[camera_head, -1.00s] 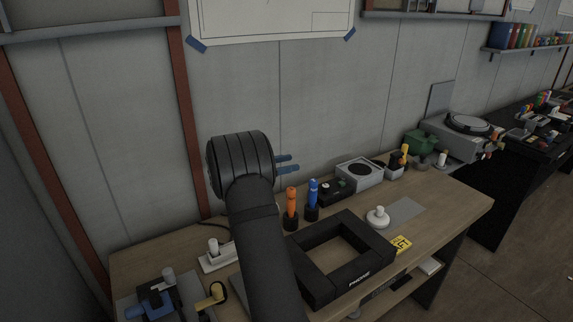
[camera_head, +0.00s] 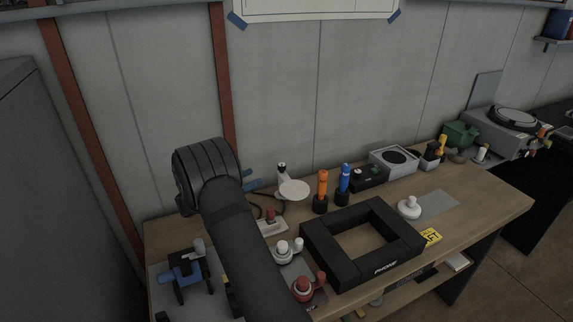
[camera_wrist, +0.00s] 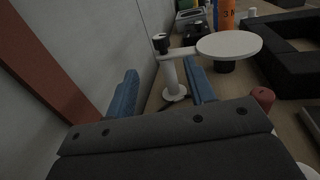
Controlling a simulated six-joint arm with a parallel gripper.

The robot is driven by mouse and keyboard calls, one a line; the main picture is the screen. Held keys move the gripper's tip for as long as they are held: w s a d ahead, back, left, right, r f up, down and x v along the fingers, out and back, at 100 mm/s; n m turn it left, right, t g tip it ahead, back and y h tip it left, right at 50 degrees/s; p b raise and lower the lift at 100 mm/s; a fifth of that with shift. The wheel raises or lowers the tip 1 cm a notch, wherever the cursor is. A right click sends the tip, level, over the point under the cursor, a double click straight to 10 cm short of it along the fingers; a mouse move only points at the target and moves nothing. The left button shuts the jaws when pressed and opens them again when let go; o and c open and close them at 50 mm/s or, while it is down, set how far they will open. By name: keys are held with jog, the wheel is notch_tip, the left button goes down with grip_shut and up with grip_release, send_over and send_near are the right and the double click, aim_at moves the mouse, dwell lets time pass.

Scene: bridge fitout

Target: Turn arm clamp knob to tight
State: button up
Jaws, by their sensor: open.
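A white post (camera_wrist: 172,78) with a dark knob (camera_wrist: 160,42) on top and a round white disc (camera_wrist: 230,45) on a side arm stands on the bench by the wall. In the head view the disc (camera_head: 294,190) and the dark-topped knob (camera_head: 282,166) show just right of my gripper (camera_head: 250,180). In the wrist view my gripper (camera_wrist: 161,67) is open and empty. Its blue fingers frame the post, which appears beyond the fingertips. Whether the knob carries a mark, and its turn position, is too small to tell.
A black square frame (camera_head: 313,246) lies on the bench. Orange (camera_head: 323,186) and blue (camera_head: 345,178) cylinders stand behind it. White (camera_head: 284,250) and red (camera_head: 303,288) knobbed fittings and a blue vise-like device (camera_head: 184,272) are near my arm. The wall is close on the left.

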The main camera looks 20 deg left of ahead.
aim_at(285, 164)
jog(key=x, duration=1.5)
jog(key=shift+s, duration=0.1)
jog(key=c, duration=1)
jog(key=shift+o, duration=0.2)
jog(key=shift+s+d+m+g+h, duration=0.1)
jog(key=shift+d+m+g+h, duration=0.05)
jog(key=shift+m+g+h, duration=1.05)
jog(key=shift+s+d+m+g+h, duration=0.15)
jog(key=shift+m+g+h, duration=0.95)
jog(key=shift+g+h, duration=0.2)
jog(key=o, duration=1)
jog(key=shift+c, duration=0.2)
